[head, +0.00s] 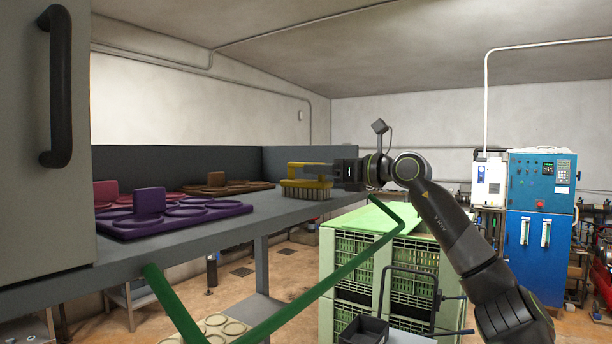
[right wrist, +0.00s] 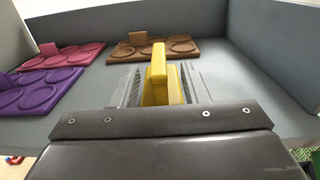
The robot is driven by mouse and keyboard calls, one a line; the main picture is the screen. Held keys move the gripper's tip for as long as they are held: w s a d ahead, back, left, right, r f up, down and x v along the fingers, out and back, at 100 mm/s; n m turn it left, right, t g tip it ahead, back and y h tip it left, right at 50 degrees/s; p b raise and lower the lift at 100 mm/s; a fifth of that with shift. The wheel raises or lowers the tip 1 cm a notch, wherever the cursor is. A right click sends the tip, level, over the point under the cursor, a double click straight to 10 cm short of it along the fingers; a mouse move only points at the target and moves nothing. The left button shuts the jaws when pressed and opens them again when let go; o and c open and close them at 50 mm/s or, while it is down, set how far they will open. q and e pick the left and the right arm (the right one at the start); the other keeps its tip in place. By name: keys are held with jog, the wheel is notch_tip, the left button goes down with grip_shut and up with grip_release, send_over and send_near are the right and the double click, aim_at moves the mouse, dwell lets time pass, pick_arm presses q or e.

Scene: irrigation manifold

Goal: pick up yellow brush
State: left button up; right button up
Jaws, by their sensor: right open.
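The yellow brush (head: 305,186) stands bristles down on the grey shelf (head: 275,208), near its right end. Its yellow handle also shows in the right wrist view (right wrist: 159,76). My right gripper (head: 332,174) reaches in from the right at the brush. In the right wrist view its two jaws (right wrist: 160,88) are open, one on each side of the yellow handle, with gaps between. The lower part of the brush is hidden there by the gripper body. My left gripper is not in view.
A purple tray (head: 205,222), a red one (head: 168,198) and a brown one (head: 240,188) lie left of the brush. Raised walls border the shelf. A green crate (head: 345,245) stands below my right arm. A cabinet door with a black handle (head: 60,85) fills the left edge.

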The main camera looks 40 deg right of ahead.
jog(key=shift+w+a, duration=0.2)
jog(key=shift+w, duration=0.25)
jog(key=shift+s, duration=0.1)
jog(key=shift+c, duration=0.4)
grip_shut()
jog(key=shift+r, duration=0.2)
